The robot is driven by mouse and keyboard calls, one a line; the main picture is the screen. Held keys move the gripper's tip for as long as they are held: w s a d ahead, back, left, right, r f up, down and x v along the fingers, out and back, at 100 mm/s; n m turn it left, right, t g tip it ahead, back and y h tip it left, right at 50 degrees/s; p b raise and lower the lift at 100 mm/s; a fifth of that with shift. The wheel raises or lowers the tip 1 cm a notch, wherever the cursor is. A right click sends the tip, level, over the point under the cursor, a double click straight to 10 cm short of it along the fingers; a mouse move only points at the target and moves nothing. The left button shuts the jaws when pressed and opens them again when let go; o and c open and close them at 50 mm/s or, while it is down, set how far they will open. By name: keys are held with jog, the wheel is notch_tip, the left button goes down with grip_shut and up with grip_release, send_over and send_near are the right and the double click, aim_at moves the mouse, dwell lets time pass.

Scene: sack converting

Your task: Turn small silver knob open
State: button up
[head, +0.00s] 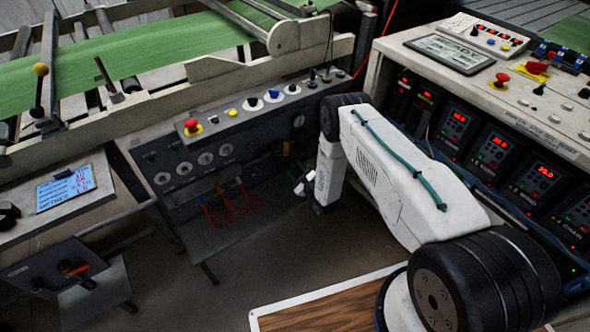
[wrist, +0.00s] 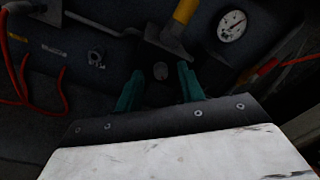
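A small round silver knob (wrist: 160,70) shows in the wrist view on a dark panel. My gripper (wrist: 160,76) has two teal fingers, spread apart, one on each side of this knob. A gap shows between the knob and each finger; how far the fingers reach in depth I cannot tell. A second small silver fitting (wrist: 95,59) sits on the panel to the left of the fingers. In the head view my arm reaches down toward the lower part of the grey control console (head: 225,135); the fingertips and the knob are too dark and small to make out there.
In the wrist view a yellow-handled lever (wrist: 185,11) lies just above the fingers, with a round gauge (wrist: 232,26) to its right. Red hoses (wrist: 62,92) hang at left. In the head view a rack of red-digit controllers (head: 495,150) stands close to my arm's right.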

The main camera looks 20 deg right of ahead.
jog(key=v, duration=0.7)
jog(key=shift+s, duration=0.25)
jog(key=shift+d, duration=0.1)
